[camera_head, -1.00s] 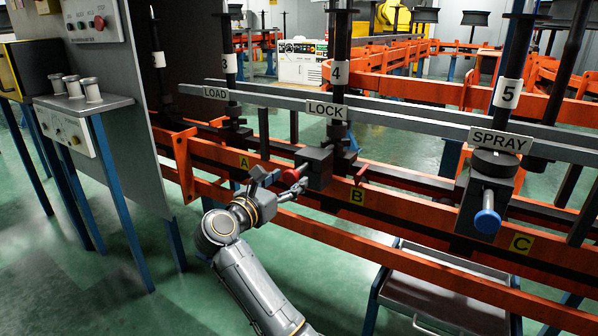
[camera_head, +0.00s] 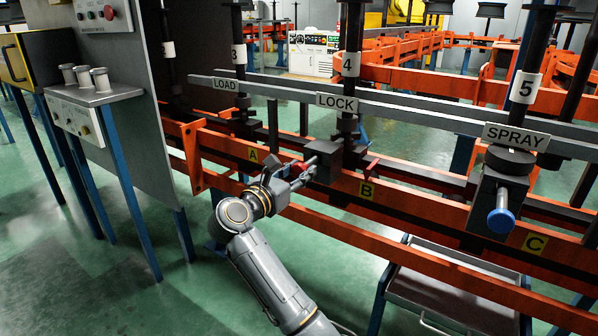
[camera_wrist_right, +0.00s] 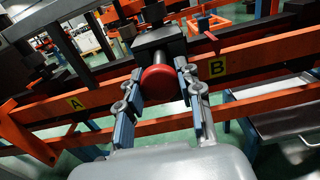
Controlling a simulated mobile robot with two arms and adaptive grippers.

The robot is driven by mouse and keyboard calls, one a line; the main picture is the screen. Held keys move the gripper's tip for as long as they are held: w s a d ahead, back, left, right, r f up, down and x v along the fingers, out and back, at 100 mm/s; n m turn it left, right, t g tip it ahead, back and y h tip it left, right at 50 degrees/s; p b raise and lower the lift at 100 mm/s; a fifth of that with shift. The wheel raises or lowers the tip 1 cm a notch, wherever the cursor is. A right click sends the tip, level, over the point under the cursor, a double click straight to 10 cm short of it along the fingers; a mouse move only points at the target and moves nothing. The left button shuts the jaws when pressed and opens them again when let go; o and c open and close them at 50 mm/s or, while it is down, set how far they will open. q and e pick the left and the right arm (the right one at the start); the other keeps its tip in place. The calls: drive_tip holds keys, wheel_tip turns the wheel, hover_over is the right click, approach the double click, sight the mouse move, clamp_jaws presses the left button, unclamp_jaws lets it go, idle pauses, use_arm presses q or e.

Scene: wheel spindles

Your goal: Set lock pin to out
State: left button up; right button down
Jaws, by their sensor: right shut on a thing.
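The lock pin is a red round knob (camera_wrist_right: 160,84) on a short grey stem, standing out from a dark block (camera_head: 323,160) below the LOCK sign (camera_head: 337,101). In the wrist view part of the stem shows between knob and block. My right gripper (camera_head: 298,172) is at the knob, its fingers mostly hiding it in the head view. In the wrist view its two fingers (camera_wrist_right: 160,78) stand on either side of the knob and are shut on it. My left gripper is not in view.
A blue knob (camera_head: 501,221) on a longer stem sits under the SPRAY sign (camera_head: 516,137) at right. Orange rails (camera_head: 420,206) run alongside the blocks. A grey panel (camera_head: 155,110) and a small control stand (camera_head: 105,97) are at left. A grey cart (camera_head: 440,290) stands below the rails.

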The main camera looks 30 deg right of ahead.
drive_tip(key=v, duration=0.3)
drive_tip(key=shift+a, duration=0.1)
drive_tip(key=shift+f, duration=0.15)
drive_tip(key=c, duration=1.3)
unclamp_jaws()
drive_tip(key=o, duration=0.5)
drive_tip(key=shift+s+a, duration=0.1)
drive_tip(key=shift+a, duration=0.05)
drive_tip(key=shift+c, duration=0.2)
wheel_tip(320, 180, up, 10)
